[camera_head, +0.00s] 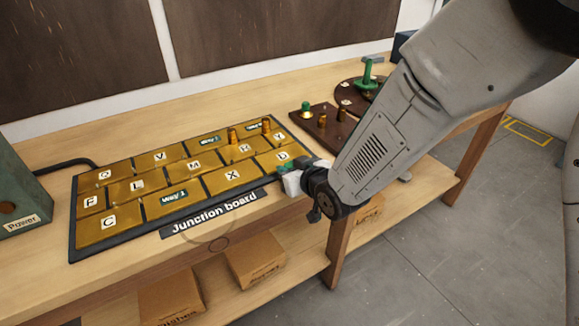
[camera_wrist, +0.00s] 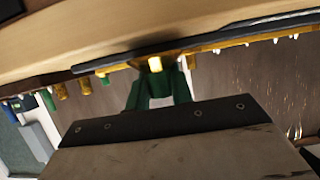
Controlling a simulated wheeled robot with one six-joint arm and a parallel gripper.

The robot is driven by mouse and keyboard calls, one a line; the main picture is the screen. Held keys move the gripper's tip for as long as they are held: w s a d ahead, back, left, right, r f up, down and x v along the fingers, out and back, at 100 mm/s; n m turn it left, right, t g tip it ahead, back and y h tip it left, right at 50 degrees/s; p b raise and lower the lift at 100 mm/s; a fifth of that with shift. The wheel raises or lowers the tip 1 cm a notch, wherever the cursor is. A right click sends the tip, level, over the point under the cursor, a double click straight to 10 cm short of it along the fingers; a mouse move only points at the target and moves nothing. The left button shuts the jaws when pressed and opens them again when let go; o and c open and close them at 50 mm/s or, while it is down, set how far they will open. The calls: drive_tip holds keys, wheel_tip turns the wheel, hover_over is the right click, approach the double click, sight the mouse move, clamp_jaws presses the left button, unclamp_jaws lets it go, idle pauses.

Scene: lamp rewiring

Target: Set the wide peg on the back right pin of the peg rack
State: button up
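My gripper (camera_head: 288,178) is low at the junction board's front right corner, near the plate marked D. In the wrist view its green fingers (camera_wrist: 158,80) close around a small brass piece (camera_wrist: 155,64), which looks like a peg; its width is hard to judge. In the head view the fingertips and this piece are mostly hidden. The dark peg rack (camera_head: 313,134) lies behind and to the right of my gripper. It carries a green-topped brass peg (camera_head: 306,110) and brass pegs (camera_head: 322,120) and (camera_head: 342,114). My arm hides the rack's right side.
The junction board (camera_head: 150,228) has lettered brass plates and two standing brass pegs (camera_head: 232,135) and (camera_head: 266,126). A dark round disc (camera_head: 352,93) with a green upright piece (camera_head: 367,74) is behind the rack. A green power box (camera_head: 22,195) stands at left.

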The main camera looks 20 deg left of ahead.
drive_tip(key=o, duration=0.4)
drive_tip(key=shift+r, duration=0.2)
drive_tip(key=v, duration=1.2)
drive_tip(key=shift+r, duration=0.4)
